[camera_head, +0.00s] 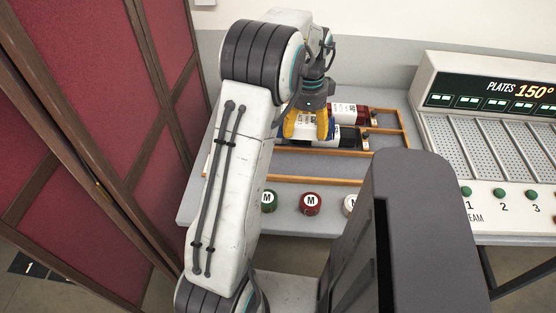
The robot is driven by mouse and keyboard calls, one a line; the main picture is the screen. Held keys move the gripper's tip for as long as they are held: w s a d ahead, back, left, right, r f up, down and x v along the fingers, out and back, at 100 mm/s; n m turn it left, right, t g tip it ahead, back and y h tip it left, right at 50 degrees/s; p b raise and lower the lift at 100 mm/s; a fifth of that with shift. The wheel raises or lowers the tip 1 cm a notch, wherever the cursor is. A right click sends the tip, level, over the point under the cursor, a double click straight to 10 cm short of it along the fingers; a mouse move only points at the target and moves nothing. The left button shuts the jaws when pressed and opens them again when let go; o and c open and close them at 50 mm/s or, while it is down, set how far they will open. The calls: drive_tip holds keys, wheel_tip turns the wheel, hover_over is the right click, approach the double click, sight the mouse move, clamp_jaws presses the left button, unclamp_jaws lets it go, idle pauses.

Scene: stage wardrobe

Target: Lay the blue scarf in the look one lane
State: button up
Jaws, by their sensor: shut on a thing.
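My gripper (308,128), with yellow fingers, points down over the wood-railed rack on the table. It is shut on what looks like the blue scarf (287,130), a rolled piece with a white band. Only a small blue part shows, because my arm and the fingers cover most of it. I cannot tell whether it touches the rack. The rack (340,182) has grey lanes between wooden rails. No lane label that I can read marks look one.
A dark red roll (347,113) and a black roll (349,137) with white bands lie beside my gripper. A steamer unit (480,115) is right, a red folding screen (110,60) left.

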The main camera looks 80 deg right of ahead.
hover_over(278, 168)
wheel_tip(278, 168, down, 5)
drive_tip(key=shift+d+r, duration=0.1)
drive_tip(key=shift+r, duration=0.05)
drive_tip(key=shift+f, duration=2)
drive_tip(key=shift+f, duration=0.1)
drive_tip(key=o, duration=1.3)
drive_tip(key=shift+c, duration=0.2)
wheel_tip(278, 168, up, 12)
drive_tip(key=shift+p, duration=0.3)
